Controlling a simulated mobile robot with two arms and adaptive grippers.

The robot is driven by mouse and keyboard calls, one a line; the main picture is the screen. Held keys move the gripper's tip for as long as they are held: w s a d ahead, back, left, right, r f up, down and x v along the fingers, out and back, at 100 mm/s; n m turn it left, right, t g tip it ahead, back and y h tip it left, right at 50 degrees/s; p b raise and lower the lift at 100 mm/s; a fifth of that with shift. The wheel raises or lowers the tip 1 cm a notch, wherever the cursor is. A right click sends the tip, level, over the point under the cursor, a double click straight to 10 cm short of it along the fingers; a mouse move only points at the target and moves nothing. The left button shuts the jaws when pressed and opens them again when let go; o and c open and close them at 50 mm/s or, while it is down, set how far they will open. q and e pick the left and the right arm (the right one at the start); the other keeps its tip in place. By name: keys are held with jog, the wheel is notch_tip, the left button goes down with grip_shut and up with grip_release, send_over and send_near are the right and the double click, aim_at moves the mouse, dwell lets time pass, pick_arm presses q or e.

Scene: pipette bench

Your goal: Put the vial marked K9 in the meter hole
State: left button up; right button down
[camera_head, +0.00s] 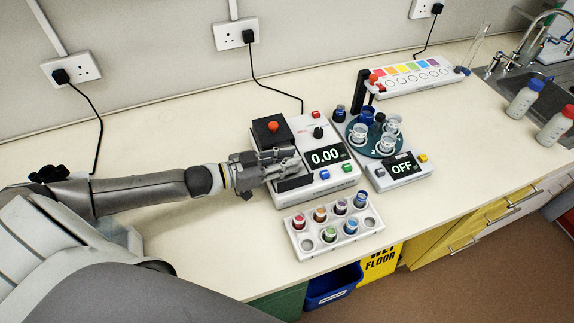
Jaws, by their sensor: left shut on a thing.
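The meter (345,173) is a white box with a "0.00" display, coloured buttons and a black block with an orange-red knob at its back left. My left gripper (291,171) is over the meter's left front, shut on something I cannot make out. The fingers cover that part of the meter, and I cannot see its hole. A white rack (335,247) in front of the meter holds several vials with coloured tops, among them a red one (299,222) and a green one (330,234). Their marks are too small to read, so I cannot tell which is K9. My right gripper is not in view.
Right of the meter stands a round dark-teal carousel with clear cups (387,144) and a unit reading "OFF" (402,168). A white strip with coloured squares (415,75), bottles (524,98) and a sink lie further right. The back-left bench is clear apart from cables.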

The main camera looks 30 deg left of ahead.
pick_arm(q)
jog(key=shift+r, duration=0.1)
jog(key=shift+f, duration=0.35)
jog(key=o, duration=0.9)
jog(key=shift+c, duration=0.2)
